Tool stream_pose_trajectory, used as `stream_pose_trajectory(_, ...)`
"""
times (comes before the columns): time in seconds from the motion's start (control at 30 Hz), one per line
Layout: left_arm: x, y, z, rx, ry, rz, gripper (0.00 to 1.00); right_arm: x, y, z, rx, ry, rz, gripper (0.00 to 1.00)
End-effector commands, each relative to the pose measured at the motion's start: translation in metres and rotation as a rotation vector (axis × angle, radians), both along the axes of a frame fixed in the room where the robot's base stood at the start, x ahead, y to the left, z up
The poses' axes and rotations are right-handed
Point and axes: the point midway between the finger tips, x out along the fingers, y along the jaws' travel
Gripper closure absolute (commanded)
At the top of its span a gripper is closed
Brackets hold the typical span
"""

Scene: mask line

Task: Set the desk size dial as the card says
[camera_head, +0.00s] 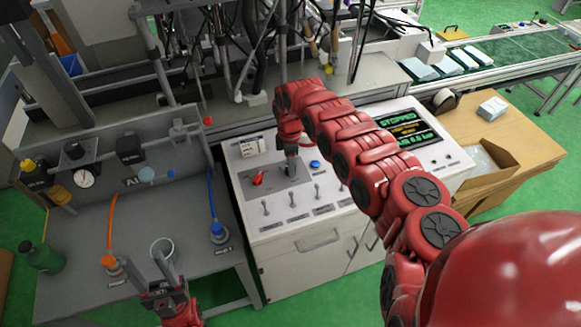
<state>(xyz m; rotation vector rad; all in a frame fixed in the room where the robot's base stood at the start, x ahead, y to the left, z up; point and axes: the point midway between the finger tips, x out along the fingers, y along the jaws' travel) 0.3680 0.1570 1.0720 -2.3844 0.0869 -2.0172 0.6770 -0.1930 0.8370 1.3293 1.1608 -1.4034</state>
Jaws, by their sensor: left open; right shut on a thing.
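The control desk (275,222) has a white sloping panel with a grey plate on its left part. My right gripper (291,172) reaches down onto this plate and is shut on the size dial, which the fingers almost wholly hide; its setting cannot be read. A red switch (258,178) sits on the plate just left of the fingers. A small white card (250,146) stands at the panel's back left; its print is too small to read. My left gripper (163,270) is open and empty in front of the grey bench, near a round cup.
A blue button (314,164) and several toggle switches (291,203) lie close to my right gripper. A screen (407,128) reads STOPPED. The grey bench (75,250) at left carries hoses, a gauge and the cup (162,247). A wooden table (520,140) stands at right.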

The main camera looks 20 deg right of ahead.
Motion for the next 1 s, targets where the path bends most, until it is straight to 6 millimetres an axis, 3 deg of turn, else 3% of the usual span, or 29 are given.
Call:
stream_pose_trajectory(0.67, 0.0000, 0.0000, -0.0043, 0.000, 0.000, 0.000, 0.50, 0.0001, 0.0001, 0.0002, 0.001, 0.000, 0.056, 1.00)
stream_pose_trajectory(0.7, 0.0000, 0.0000, -0.0043, 0.000, 0.000, 0.000, 0.50, 0.0001, 0.0001, 0.0002, 0.001, 0.000, 0.055, 0.47)
stream_pose_trajectory(0.83, 0.0000, 0.0000, -0.0043, 0.000, 0.000, 0.000, 0.50, 0.0001, 0.0001, 0.0002, 0.001, 0.000, 0.055, 0.24)
stream_pose_trajectory(1.0, 0.0000, 0.0000, -0.0043, 0.000, 0.000, 0.000, 0.50, 0.0000, 0.0000, 0.0001, 0.001, 0.000, 0.054, 0.24)
